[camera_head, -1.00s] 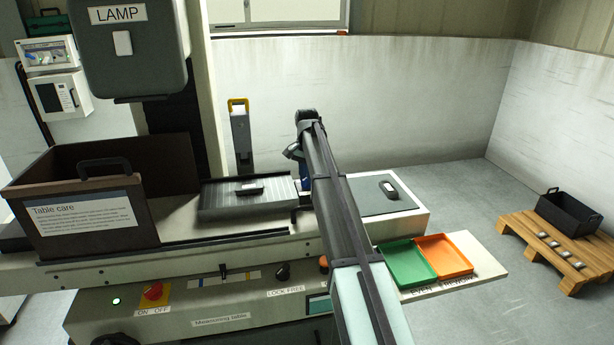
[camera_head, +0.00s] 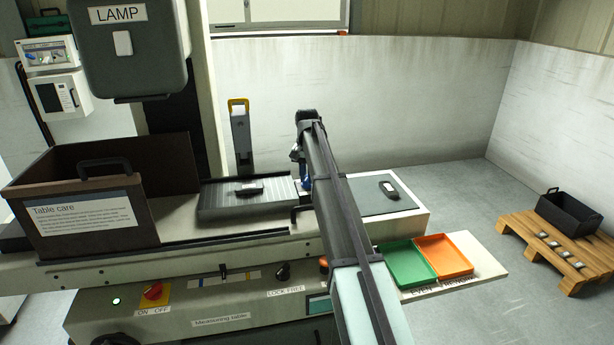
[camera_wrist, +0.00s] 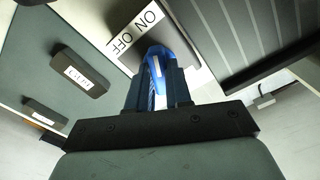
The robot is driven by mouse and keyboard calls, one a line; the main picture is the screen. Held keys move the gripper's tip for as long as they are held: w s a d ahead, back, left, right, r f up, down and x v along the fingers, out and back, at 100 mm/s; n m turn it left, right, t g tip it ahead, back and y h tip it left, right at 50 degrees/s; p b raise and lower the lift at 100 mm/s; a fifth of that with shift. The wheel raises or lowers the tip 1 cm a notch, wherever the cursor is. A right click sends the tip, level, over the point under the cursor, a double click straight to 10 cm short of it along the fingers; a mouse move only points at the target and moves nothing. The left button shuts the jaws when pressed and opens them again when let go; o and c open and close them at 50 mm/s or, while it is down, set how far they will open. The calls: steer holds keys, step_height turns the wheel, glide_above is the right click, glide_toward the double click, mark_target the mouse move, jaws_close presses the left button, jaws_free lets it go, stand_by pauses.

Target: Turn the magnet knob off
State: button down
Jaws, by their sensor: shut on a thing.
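The magnet knob (camera_wrist: 154,56) is blue with a white stripe in the wrist view. It sits between the two dark fingers of my gripper (camera_wrist: 157,92), which are shut on it. A white label (camera_wrist: 138,28) reading ON and OFF lies beside the knob. The ridged grey plate (camera_wrist: 235,40) is to its right. In the head view, my gripper (camera_head: 301,178) is at the right end of the ridged plate (camera_head: 225,205), and my arm largely hides the knob and label there. The knob's exact setting cannot be told.
A dark block lies on the ridged plate (camera_head: 249,188). Another (camera_head: 388,187) is on the flat grey plate right of my arm. Green (camera_head: 408,262) and orange (camera_head: 445,257) trays are in front. A brown box (camera_head: 100,170) stands left. A separate red ON/OFF knob (camera_head: 153,291) is on the front panel.

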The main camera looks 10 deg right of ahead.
mark_target(307, 177)
steer(key=n, duration=1)
steer(key=shift+n, duration=2.2)
steer(key=c, duration=1.1)
jaws_free()
steer(key=shift+o, duration=0.3)
step_height(307, 177, up, 14)
